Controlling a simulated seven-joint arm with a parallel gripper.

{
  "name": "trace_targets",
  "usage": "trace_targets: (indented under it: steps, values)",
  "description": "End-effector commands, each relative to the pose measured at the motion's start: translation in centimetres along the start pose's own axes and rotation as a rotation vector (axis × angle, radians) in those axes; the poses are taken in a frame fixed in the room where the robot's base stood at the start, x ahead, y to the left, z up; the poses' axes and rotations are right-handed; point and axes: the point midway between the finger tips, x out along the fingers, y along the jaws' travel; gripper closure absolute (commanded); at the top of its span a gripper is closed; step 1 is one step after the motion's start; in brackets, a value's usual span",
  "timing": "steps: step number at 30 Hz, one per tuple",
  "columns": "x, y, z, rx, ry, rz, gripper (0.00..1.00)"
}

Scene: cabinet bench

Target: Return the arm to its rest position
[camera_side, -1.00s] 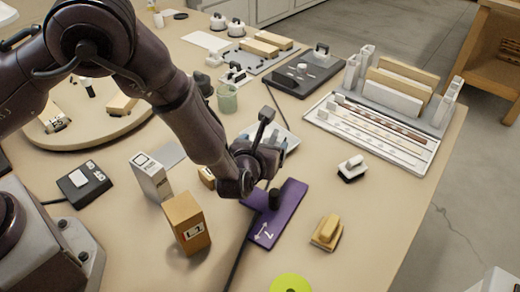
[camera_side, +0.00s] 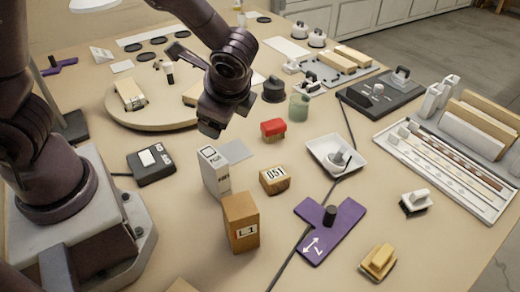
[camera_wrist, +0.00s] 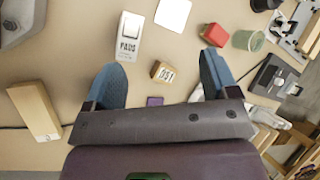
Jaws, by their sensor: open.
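My gripper (camera_wrist: 160,88) shows in the wrist view with its two blue fingers spread wide apart and nothing between them touching either finger. In the side view the end of my arm (camera_side: 215,112) is raised above the bench, in front of the round wooden turntable (camera_side: 130,118). The fingertips are hard to make out there. Below it stand the white PADS box (camera_side: 215,172), the tan L1 box (camera_side: 240,222) and a small block marked 051 (camera_side: 275,180). The block also shows in the wrist view (camera_wrist: 162,72), apart from the fingers.
A red-topped block (camera_side: 273,128), a green cup (camera_side: 299,107) and a white tray (camera_side: 330,158) stand right of the arm. A purple T-shaped piece with a black knob (camera_side: 340,230) lies in front. A slotted rack (camera_side: 445,165) fills the right edge.

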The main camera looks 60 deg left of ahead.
Motion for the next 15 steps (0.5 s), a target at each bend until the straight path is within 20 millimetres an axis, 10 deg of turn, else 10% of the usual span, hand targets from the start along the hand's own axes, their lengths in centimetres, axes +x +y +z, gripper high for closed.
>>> trace_targets:
  steps: [15]
  values:
    - [-9.6,2.4,10.3,-0.905,0.493,0.390,0.20]
